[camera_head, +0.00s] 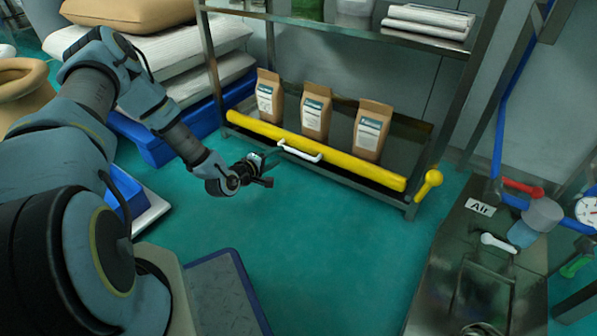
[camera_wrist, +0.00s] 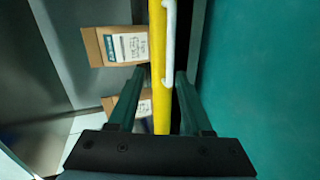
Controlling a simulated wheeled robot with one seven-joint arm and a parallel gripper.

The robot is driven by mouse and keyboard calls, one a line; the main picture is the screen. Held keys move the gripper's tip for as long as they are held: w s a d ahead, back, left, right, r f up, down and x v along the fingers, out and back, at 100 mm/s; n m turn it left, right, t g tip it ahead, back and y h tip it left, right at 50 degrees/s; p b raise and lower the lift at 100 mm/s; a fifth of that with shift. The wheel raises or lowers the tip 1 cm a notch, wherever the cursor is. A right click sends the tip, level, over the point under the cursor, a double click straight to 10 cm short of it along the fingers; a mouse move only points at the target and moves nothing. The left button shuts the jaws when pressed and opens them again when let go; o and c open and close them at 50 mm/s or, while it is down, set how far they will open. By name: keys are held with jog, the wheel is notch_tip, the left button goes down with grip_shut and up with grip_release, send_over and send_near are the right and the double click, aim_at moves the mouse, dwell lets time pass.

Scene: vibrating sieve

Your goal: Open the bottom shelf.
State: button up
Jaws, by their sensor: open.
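The bottom shelf (camera_head: 398,160) of the metal rack has a yellow front bar (camera_head: 350,168) with a white handle (camera_head: 302,154). My gripper (camera_head: 272,167) is open and empty, at the left end of the handle. In the wrist view, my gripper's fingers (camera_wrist: 160,90) straddle the line of the yellow bar (camera_wrist: 157,60) and the white handle (camera_wrist: 170,45). The handle's near end lies close to the right finger. I cannot tell whether they touch. Several brown paper bags stand on the shelf; the middle one (camera_head: 315,115) is behind the handle.
Stacked sacks (camera_head: 195,60) on a blue pallet (camera_head: 150,146) stand left of the rack. A metal machine (camera_head: 455,255) marked "Air" stands at right. The green floor (camera_head: 330,240) before the shelf is clear.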

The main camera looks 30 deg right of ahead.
aim_at(299, 153)
jog(key=shift+n+t+h, duration=0.4)
jog(key=shift+n, duration=0.2)
jog(key=shift+w+d+f+b, duration=0.7)
jog(key=shift+d+f+b, duration=0.3)
jog(key=shift+d, duration=0.75)
jog(key=shift+w+d+f+b, duration=0.8)
jog(key=shift+d+b, duration=0.35)
jog(key=shift+d, duration=0.6)
jog(key=shift+w+d+f+b, duration=0.65)
jog(key=shift+d+f+b, duration=0.4)
jog(key=shift+d, duration=0.7)
jog(key=shift+r, duration=0.1)
grip_shut()
